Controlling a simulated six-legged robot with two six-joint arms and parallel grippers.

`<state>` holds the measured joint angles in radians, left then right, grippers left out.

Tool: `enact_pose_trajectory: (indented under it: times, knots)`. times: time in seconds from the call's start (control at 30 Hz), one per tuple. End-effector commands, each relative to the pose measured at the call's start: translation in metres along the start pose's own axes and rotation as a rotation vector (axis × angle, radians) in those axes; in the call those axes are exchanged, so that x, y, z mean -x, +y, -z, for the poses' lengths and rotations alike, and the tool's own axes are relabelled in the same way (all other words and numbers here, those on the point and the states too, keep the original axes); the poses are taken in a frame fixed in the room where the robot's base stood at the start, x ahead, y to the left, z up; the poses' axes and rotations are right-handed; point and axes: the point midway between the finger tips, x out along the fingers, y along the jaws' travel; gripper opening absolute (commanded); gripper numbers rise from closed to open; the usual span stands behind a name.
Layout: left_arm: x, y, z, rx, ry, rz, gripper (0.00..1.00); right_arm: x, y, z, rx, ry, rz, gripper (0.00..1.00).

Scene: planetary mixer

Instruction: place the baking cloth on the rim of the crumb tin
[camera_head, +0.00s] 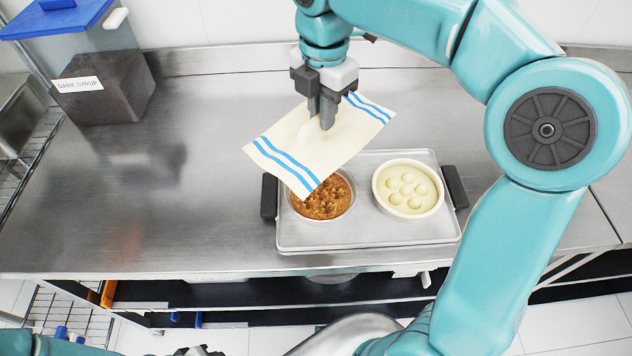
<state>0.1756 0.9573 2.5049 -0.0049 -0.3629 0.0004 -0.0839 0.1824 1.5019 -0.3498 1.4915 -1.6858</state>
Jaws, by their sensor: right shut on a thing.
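The baking cloth (283,152), cream with blue stripes near two ends, hangs from my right gripper (326,118). The gripper is shut on the middle of the cloth, which is pinched and spread out flat and slightly tilted. The crumb tin (322,203), round and full of brown crumbs, stands on the left part of a metal tray (385,237). The cloth's front corner overlaps the tin's back left in the picture and hides part of its rim. I cannot tell whether they touch. Only dark bits of my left gripper (198,351) show at the bottom edge.
A round cream dish with several round hollows (408,188) sits on the tray's right side. The tray has dark handles at both ends. A blue-lidded syrup container (100,90) stands at the back left. The steel counter (200,215) left of the tray is clear.

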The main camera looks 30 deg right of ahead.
Motion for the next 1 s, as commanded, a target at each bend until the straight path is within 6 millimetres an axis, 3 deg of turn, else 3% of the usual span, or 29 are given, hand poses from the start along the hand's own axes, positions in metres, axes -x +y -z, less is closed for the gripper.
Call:
enact_pose_trajectory:
  times: [0.1,0.4,0.83,1.0]
  knots:
    - [-0.005,-0.002,0.000,0.000,0.000,0.000,0.28,-0.037,-0.002,-0.001,0.000,0.002,0.008,0.00]
    - [-0.007,-0.003,0.000,0.000,0.000,0.000,0.28,-0.118,-0.001,0.001,0.002,0.002,0.006,0.00]
    - [-0.007,-0.003,0.000,0.000,0.000,0.000,0.28,-0.175,0.002,0.003,0.004,0.001,0.005,0.00]
    - [-0.007,-0.003,0.000,0.000,0.000,0.000,0.28,-0.182,0.003,0.003,0.003,0.000,0.001,0.00]
